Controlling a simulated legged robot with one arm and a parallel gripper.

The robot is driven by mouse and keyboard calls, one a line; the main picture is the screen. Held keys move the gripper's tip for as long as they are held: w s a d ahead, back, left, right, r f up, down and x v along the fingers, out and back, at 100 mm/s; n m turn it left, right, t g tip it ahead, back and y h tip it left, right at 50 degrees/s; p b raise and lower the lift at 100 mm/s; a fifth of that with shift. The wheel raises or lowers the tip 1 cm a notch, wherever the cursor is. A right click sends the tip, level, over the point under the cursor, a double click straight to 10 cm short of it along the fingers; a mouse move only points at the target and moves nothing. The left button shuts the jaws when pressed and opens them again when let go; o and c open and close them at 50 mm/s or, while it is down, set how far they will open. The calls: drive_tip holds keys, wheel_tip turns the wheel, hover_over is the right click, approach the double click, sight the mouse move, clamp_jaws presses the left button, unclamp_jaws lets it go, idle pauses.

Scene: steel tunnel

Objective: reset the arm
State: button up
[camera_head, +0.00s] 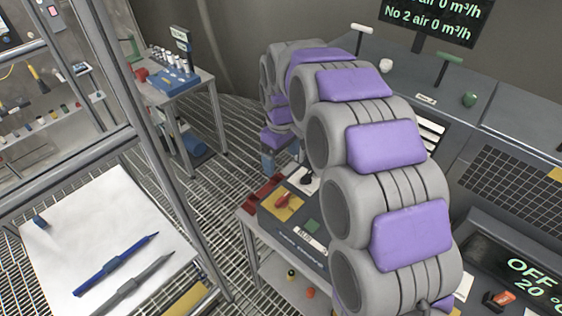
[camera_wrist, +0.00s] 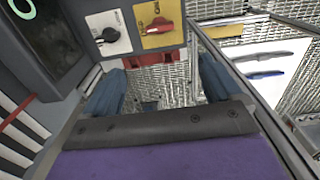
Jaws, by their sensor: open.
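My arm, grey with purple pads, reaches forward in the head view and curves down at its far end beside the control console. My gripper (camera_wrist: 160,88) shows in the wrist view as two blue fingers spread wide apart. It is open, with nothing between the fingers but metal grating seen beyond. In the head view the gripper is mostly hidden behind the arm. A panel with a red rotary switch (camera_head: 283,201) on a yellow plate lies close to it. The same red switch (camera_wrist: 158,24) and a black knob (camera_wrist: 107,36) show just beyond the fingers in the wrist view.
A metal-framed table with a white sheet (camera_head: 95,235), a blue pen (camera_head: 115,262) and a grey pen (camera_head: 135,286) stands at left. A small table (camera_head: 185,88) with bottles stands behind. The console (camera_head: 510,160) with levers and displays borders the right. Grating floor lies between.

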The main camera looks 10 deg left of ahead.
idle(0.4)
drive_tip(key=s+d+f+m+g+b, duration=0.1)
drive_tip(key=s+d+m+b, duration=0.5)
drive_tip(key=s+d, duration=1.1)
drive_tip(key=s+d+f+m+b, duration=0.2)
drive_tip(key=s+d+f+m, duration=0.1)
drive_tip(key=s, duration=0.6)
drive_tip(key=s+d+f+m+b, duration=0.3)
drive_tip(key=s+d+f, duration=0.1)
drive_tip(key=s, duration=0.4)
drive_tip(key=shift+s+d+f+g, duration=0.35)
drive_tip(key=shift+d+f+g, duration=0.05)
drive_tip(key=shift+d, duration=0.05)
